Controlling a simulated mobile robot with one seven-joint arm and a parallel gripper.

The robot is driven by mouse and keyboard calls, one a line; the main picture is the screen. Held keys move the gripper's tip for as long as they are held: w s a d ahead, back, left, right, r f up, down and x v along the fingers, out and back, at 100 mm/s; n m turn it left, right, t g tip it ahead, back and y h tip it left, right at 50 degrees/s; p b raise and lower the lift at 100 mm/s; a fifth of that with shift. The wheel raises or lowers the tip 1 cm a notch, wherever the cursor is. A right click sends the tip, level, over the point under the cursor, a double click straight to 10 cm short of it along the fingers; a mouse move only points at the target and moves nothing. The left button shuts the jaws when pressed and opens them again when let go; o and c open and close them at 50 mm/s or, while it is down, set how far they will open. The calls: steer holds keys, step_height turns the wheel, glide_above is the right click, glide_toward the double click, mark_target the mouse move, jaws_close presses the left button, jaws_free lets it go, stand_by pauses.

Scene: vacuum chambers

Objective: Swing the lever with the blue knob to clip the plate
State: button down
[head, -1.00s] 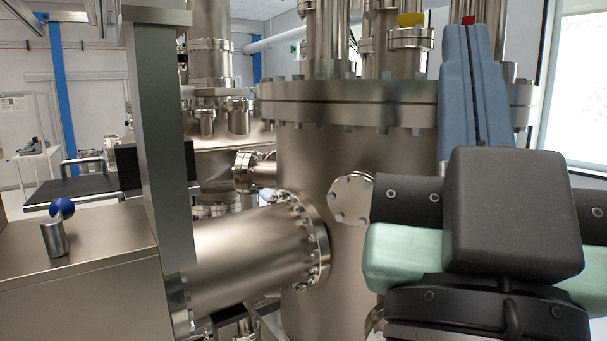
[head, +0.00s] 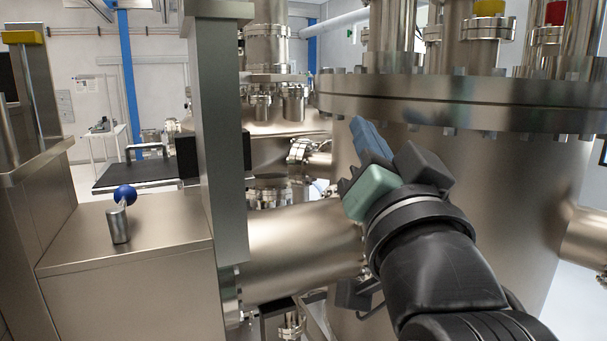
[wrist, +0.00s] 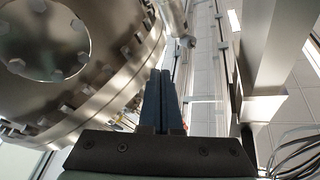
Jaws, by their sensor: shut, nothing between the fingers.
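The lever with the blue knob (head: 124,195) stands on the flat metal top of a box at the left of the head view. Its short arm rises from a small metal cylinder (head: 118,227), and the knob sits at its upper end. My gripper (head: 358,124) is to the right of the lever, well apart from it, in front of the big chamber. Its blue fingers point up and left. In the wrist view the fingers (wrist: 163,76) lie together, with nothing between them. The knob does not show in the wrist view. I cannot make out the plate.
A square metal post (head: 218,130) stands between the lever and my gripper. A wide horizontal tube (head: 295,250) joins the large chamber (head: 460,170) behind my arm. A taller metal block (head: 35,190) stands left of the lever. The box top (head: 165,245) around the lever is clear.

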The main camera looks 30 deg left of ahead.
mark_target(157, 217)
steer(key=s+a+f+g+y+p, duration=0.1)
steer(key=s+a+f+g+y, duration=0.1)
steer(key=a+g, duration=0.5)
steer(key=s+a+f+g+y+p, duration=0.1)
steer(key=s+a+f+g+y, duration=0.2)
steer(key=a+g, duration=0.3)
steer(key=f+g, duration=0.1)
steer(key=g, duration=0.3)
steer(key=shift+s+a+f, duration=0.2)
steer(key=shift+a+f, duration=0.05)
steer(key=shift+a, duration=0.1)
steer(key=a, duration=0.3)
steer(key=a+f+b, duration=0.1)
steer(key=a, duration=0.2)
steer(key=w+a+b, duration=0.1)
steer(key=a, duration=0.3)
steer(key=shift+f, duration=0.25)
steer(key=shift+s+a+f+b, duration=0.2)
steer(key=shift+s+a+b, duration=0.2)
steer(key=shift+s+a, duration=0.1)
steer(key=shift+s+a+f+b, duration=0.15)
steer(key=shift+s+a+b, duration=0.2)
steer(key=shift+a+b, duration=0.1)
steer(key=shift+s+a, duration=0.45)
steer(key=shift+a, duration=0.05)
